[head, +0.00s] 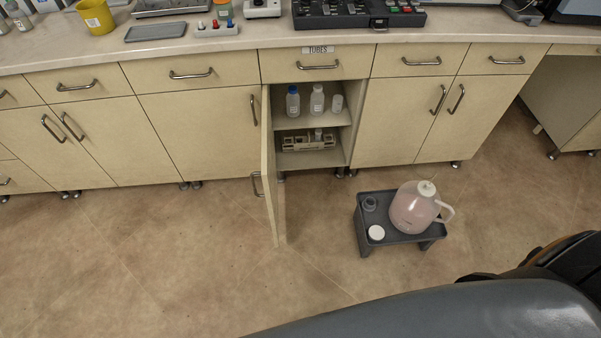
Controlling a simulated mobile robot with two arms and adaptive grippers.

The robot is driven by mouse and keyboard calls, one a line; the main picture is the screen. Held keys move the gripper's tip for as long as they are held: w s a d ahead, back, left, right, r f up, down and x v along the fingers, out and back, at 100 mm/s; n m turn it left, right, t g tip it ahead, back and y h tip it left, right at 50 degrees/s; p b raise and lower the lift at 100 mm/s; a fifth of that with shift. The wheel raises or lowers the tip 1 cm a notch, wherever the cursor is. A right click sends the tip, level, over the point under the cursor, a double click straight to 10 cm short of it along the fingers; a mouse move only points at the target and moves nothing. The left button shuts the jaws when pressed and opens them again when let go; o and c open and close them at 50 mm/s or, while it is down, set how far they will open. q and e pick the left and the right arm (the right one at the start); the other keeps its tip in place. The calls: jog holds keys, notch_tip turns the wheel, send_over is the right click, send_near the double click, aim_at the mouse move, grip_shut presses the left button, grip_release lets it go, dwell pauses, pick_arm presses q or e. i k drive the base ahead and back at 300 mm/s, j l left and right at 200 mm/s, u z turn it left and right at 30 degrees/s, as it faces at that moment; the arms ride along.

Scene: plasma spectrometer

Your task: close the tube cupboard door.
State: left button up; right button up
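The tube cupboard (345,120) is under the drawer labelled TUBES (318,66). Its door (268,172) stands wide open, hinged on the left and sticking out into the room, seen nearly edge-on. The door's handle (256,185) shows on its left, outer face. Inside, white bottles (317,100) stand on the upper shelf and a rack (308,143) is on the lower one. Neither of my grippers is in view; only part of my own body shows at the bottom right.
A low grey stool (401,237) stands on the floor right of the open door, carrying a large jug (414,207) of pinkish liquid, a white lid and a small grey item. The floor (150,265) left of the door is clear. A worktop (235,45) runs above the cupboards.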

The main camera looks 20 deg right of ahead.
aim_at(266, 175)
jog(key=i+j+z, duration=0.15)
jog(key=z, duration=0.25)
jog(key=i+j+z, duration=0.1)
jog(key=j+z, duration=0.3)
jog(key=i+j+z, duration=0.1)
jog(key=j+z, duration=0.15)
jog(key=z, duration=0.15)
jog(key=j+z, duration=0.2)
jog(key=j, duration=1.15)
jog(key=k+l+z, duration=0.2)
jog(key=k+j, duration=0.05)
jog(key=j, duration=0.05)
